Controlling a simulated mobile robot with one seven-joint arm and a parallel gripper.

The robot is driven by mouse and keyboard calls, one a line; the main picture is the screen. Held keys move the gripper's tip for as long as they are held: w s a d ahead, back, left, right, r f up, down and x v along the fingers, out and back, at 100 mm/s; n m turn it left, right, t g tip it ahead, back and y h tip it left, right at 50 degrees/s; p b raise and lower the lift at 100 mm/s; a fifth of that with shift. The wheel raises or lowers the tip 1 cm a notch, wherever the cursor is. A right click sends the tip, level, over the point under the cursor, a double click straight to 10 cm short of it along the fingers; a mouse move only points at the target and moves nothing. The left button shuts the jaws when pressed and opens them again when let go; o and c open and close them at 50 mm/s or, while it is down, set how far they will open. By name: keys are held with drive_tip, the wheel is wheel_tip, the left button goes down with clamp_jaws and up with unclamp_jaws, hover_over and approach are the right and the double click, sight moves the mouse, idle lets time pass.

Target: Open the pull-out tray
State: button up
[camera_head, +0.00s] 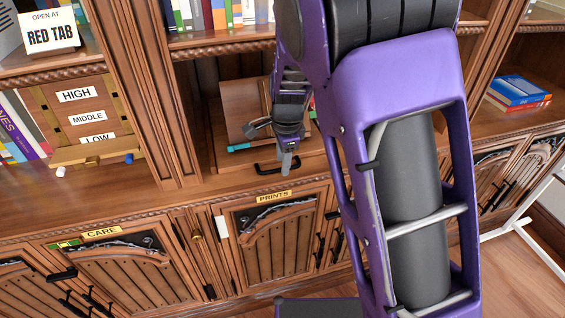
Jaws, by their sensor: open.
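The pull-out tray (240,166) appears to be the wooden panel in the middle bay, above the cabinet door labelled PRINTS. A black bar handle (264,172) is on its front edge. The tray looks pushed in, roughly level with the shelf front. My gripper (287,166) reaches down in front of the bay, just at the handle. It is open with nothing visible between its fingers. One pale fingertip overlaps the handle in the picture; I cannot tell whether they touch. My purple arm hides the right end of the bay.
The PRINTS door (272,232) is below, with the CARE door (118,262) to its left. A HIGH/MIDDLE/LOW board (80,105) and RED TAB sign (50,32) stand left. Blue and red books (518,92) lie right. A white stand leg (525,222) is at the right edge.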

drive_tip(key=shift+w+f, duration=0.1)
drive_tip(key=shift+f, duration=0.45)
clamp_jaws()
idle(1.1)
